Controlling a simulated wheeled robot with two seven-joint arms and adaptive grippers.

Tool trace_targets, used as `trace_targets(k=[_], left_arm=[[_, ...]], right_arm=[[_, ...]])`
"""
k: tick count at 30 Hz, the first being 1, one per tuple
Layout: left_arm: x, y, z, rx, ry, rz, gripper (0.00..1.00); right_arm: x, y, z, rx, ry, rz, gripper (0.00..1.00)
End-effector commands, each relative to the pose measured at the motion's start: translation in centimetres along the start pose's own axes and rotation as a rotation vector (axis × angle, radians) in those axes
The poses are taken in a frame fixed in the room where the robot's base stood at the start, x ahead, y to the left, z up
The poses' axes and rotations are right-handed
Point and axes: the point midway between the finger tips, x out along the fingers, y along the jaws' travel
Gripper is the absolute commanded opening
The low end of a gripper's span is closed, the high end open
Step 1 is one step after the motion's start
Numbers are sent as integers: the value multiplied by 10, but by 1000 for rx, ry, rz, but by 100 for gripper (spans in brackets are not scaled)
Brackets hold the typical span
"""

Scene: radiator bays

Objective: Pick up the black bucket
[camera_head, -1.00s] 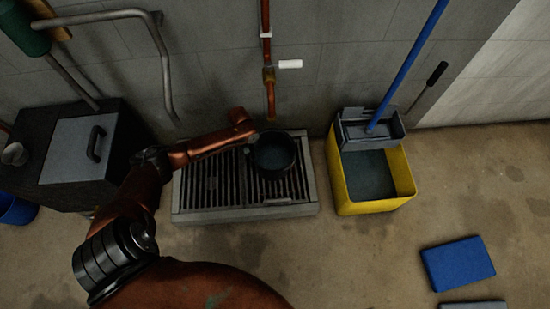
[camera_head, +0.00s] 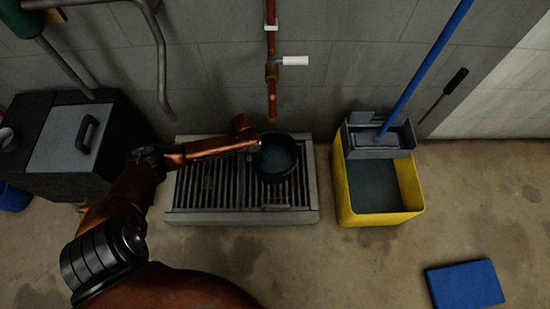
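The black bucket (camera_head: 276,166) appears upright on the right half of the grey floor grate (camera_head: 312,180), below the copper pipe. I see into its dark open top. My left arm comes in from the lower left, and its end, with the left gripper (camera_head: 254,147), is at the bucket's left rim. The fingers are too dark and small to make out, so I cannot tell whether they touch or hold the rim. My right gripper is not in view.
A yellow mop bucket (camera_head: 346,204) with a grey wringer and blue-handled mop stands right of the grate. A dark box (camera_head: 68,150) stands left. A blue slab (camera_head: 465,285) lies lower right on otherwise bare floor. Bent pipes and a copper pipe (camera_head: 271,40) run along the wall.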

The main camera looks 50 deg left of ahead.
Motion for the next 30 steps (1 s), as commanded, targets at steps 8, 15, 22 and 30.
trace_targets(k=[8, 15, 22, 30], left_arm=[[-1, 0, 0, 0, 1, 0, 13], [0, 0, 0, 0, 0, 0, 0], [0, 0, 0, 0, 0, 0, 0], [0, 0, 0, 0, -1, 0, 0]], right_arm=[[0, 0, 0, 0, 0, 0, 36], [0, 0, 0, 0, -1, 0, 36], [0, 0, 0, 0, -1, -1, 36], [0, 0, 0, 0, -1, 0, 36]])
